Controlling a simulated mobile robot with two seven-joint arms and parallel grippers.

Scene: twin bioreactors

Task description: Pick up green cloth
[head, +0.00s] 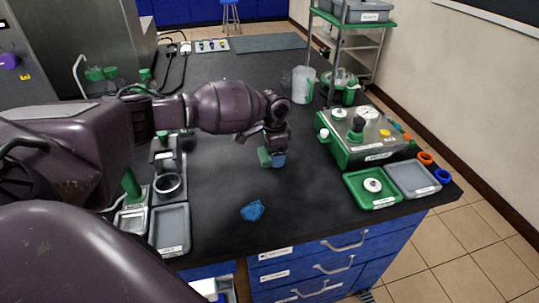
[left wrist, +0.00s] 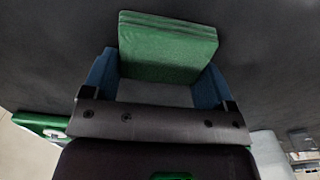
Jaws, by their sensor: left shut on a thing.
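The green cloth (left wrist: 165,50) is a folded, thick-looking pad between the two blue fingers of my left gripper (left wrist: 160,63) in the left wrist view. The fingers are shut on it, one at each side. In the head view, my left gripper (head: 273,159) is over the middle of the dark bench, pointing down, and a small part of the green cloth (head: 264,157) shows at its fingers. I cannot tell whether the cloth touches the bench top. My right gripper is not in view.
A crumpled blue cloth (head: 252,210) lies near the bench's front edge. A green tray (head: 358,199) and a grey tray (head: 418,181) lie at right, before a green-based device (head: 350,150). Another grey tray (head: 170,229) is at left. The bench centre (head: 310,190) is mostly clear.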

